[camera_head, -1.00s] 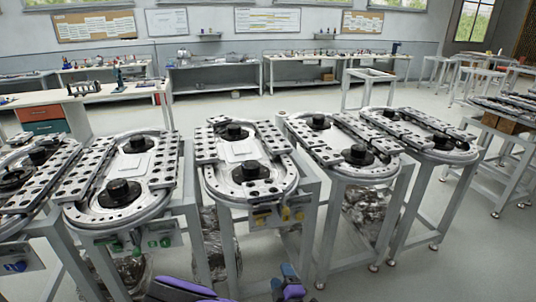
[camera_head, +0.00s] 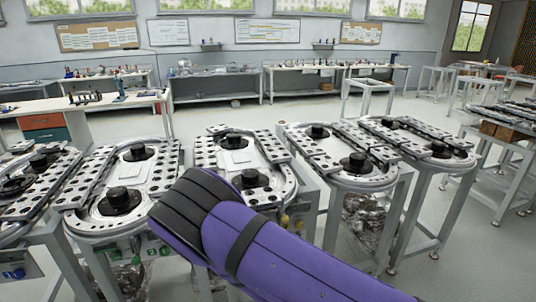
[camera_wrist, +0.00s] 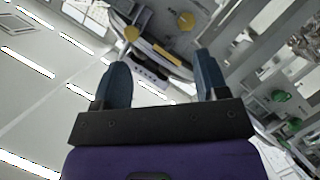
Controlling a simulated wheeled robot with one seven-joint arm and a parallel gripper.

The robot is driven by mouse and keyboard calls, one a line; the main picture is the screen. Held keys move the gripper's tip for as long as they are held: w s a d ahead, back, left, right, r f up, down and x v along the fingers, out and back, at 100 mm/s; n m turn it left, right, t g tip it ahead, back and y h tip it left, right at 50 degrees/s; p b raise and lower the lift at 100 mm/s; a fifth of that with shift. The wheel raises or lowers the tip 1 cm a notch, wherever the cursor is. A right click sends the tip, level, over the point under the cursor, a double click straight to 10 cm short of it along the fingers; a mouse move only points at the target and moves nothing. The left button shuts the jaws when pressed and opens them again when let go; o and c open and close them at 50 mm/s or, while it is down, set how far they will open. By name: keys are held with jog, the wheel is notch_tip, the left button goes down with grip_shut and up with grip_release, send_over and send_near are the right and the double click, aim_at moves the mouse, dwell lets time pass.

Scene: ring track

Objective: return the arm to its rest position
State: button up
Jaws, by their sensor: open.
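My purple and black arm (camera_head: 270,248) reaches up from the bottom right of the head view, with its bend in front of the middle ring track. My gripper is hidden in the head view. In the wrist view my gripper (camera_wrist: 159,84) shows two blue-grey fingers spread wide apart, with nothing held between them. Past the fingertips are the yellow knobs (camera_wrist: 185,21) of a ring-track stand.
Several ring tracks on grey stands fill the middle of the head view, among them a left one (camera_head: 121,230) and a right one (camera_head: 350,183). A white workbench (camera_head: 60,108) stands behind at left. Open floor (camera_head: 262,119) lies between the tracks and the back benches.

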jog(key=d+r+m+g+y, duration=0.1)
jog(key=d+r+m+g, duration=0.15)
jog(key=r, duration=0.85)
jog(key=s+d+r+m+g, duration=0.1)
jog(key=d+r+m+g, duration=0.2)
jog(key=r, duration=0.7)
jog(key=d+r+m+g+y, duration=0.1)
jog(key=d+r+m+g, duration=0.3)
jog(key=r, duration=0.7)
jog(key=s+d+r, duration=0.9)
jog(key=s+r, duration=0.3)
jog(key=s+d+r+h, duration=0.1)
jog(key=s+d+r, duration=0.1)
jog(key=s, duration=0.6)
jog(key=s+d+r+h, duration=0.1)
jog(key=s+d+r, duration=0.1)
jog(key=s+d, duration=0.3)
jog(key=s, duration=0.2)
jog(key=shift+s+r, duration=0.25)
jog(key=shift+s, duration=0.1)
